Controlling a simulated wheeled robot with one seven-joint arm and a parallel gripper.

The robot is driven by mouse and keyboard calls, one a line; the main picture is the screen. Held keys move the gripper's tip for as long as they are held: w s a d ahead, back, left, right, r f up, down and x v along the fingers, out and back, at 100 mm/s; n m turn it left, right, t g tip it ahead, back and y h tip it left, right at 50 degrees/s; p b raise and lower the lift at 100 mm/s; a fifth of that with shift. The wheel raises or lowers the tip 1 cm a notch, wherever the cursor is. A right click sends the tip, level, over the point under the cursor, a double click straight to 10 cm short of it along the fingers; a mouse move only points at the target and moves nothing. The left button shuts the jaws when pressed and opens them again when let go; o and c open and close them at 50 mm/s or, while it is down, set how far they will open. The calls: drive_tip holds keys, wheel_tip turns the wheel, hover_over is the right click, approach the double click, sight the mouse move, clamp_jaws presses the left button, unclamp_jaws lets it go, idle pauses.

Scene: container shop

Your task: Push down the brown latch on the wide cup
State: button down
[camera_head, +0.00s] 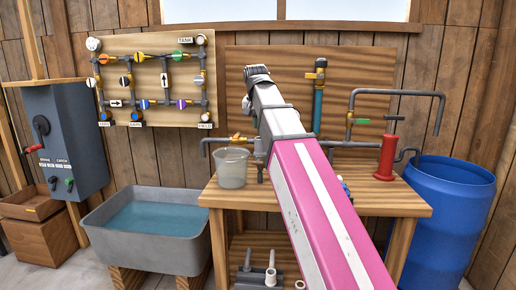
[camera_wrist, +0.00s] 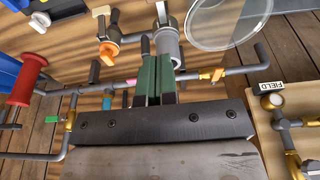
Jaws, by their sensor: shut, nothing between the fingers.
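My gripper (camera_wrist: 153,80) shows in the wrist view with its green fingers together and nothing between them. Just beyond the fingertips is a grey cylindrical fitting (camera_wrist: 169,45), possibly the wide cup. A smaller grey fitting with an orange-brown piece (camera_wrist: 108,50) stands to its left, apart from the fingers. I cannot tell for sure which piece is the brown latch.
A clear bucket (camera_head: 232,168) stands on the bench's left side; a red hand pump (camera_head: 387,158) is at its right. A grey pipe with small valves (camera_wrist: 100,83) runs close behind my fingers. A blue barrel (camera_head: 450,215) and a water trough (camera_head: 150,228) flank the bench.

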sight(257, 162)
drive_tip(key=x, duration=0.8)
drive_tip(key=s+x, duration=0.1)
drive_tip(key=x, duration=0.3)
drive_tip(key=shift+a+f, duration=0.15)
drive_tip(key=shift+f, duration=0.2)
drive_tip(key=shift+s+f, duration=0.1)
drive_tip(key=shift+f, duration=0.5)
drive_tip(key=shift+a, duration=0.1)
